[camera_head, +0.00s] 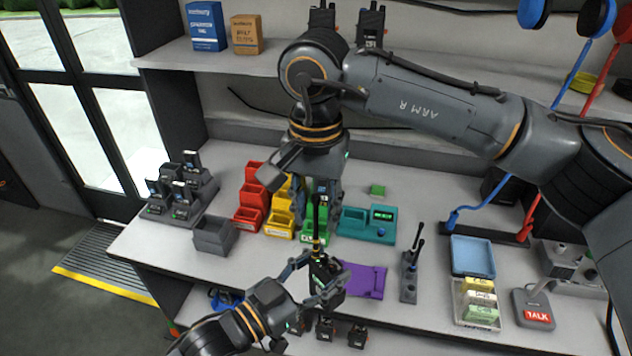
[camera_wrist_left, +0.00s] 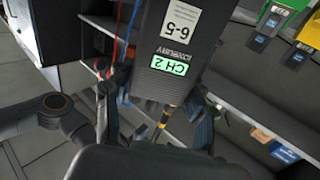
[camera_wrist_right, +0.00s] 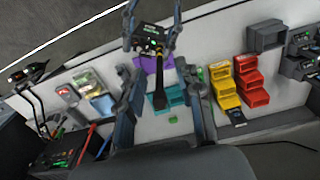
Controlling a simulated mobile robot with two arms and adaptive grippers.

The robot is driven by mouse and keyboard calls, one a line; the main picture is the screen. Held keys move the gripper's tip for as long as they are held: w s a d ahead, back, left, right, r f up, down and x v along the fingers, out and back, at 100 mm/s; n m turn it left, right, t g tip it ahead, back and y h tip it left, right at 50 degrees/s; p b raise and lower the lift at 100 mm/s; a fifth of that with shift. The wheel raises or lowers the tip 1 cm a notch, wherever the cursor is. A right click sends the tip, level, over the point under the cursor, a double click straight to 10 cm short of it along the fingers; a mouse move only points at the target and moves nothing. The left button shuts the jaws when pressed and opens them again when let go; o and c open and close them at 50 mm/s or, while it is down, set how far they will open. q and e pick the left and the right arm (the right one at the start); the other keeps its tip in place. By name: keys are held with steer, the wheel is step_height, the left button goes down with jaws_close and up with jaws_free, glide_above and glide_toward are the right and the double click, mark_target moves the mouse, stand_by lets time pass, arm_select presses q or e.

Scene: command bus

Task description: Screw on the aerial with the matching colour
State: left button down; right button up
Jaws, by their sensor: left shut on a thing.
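My left gripper (camera_head: 316,286) is shut on a black handheld radio (camera_head: 325,268), held above the bench's front edge. The radio's green "CH 2" screen and white "6-5" label show in the left wrist view (camera_wrist_left: 180,50). A black aerial (camera_head: 316,212) with a yellow band stands upright at the radio's top. Whether it is fully seated is not clear. My right gripper (camera_head: 315,208) points down from above, its fingers apart on both sides of the aerial. In the right wrist view the aerial (camera_wrist_right: 159,98) runs between the spread fingers toward the radio.
A stand with black aerials (camera_head: 409,277) is right of the purple mat (camera_head: 372,280). Red (camera_head: 250,200), yellow (camera_head: 280,225) and green bins, and a teal unit (camera_head: 360,224), stand behind. A lidded clear box (camera_head: 475,302) and TALK microphone (camera_head: 534,310) are at right.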

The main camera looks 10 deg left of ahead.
steer(key=shift+f, duration=1.05)
jaws_close()
